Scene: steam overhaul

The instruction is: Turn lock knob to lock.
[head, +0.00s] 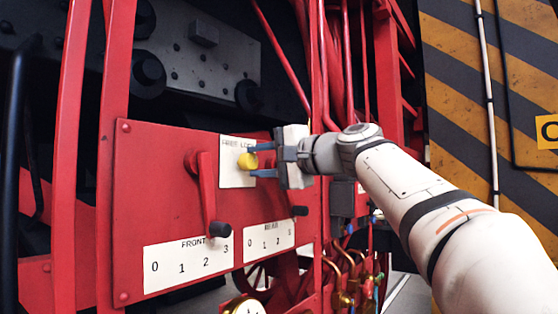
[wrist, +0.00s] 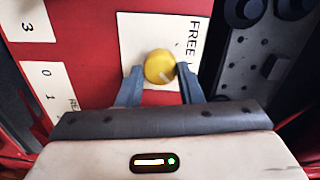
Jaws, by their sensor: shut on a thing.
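The lock knob (head: 247,161) is a round yellow knob on a white label plate (head: 232,180) on the red panel. The plate's lettering begins with "FREE" in the wrist view; the rest is partly hidden. The knob (wrist: 160,67) shows a pale pointer mark toward its lower right in the wrist view. My gripper (head: 258,160) reaches in from the right, with its blue-grey fingers above and below the knob. In the wrist view my gripper (wrist: 156,73) has one finger on each side of the knob, shut on it.
A red lever (head: 206,195) with a black grip hangs left of the knob over the "FRONT" scale (head: 188,262). Another black grip (head: 299,211) is close below my gripper, by the "REAR" scale (head: 269,241). Red pipes (head: 325,70) run behind my wrist.

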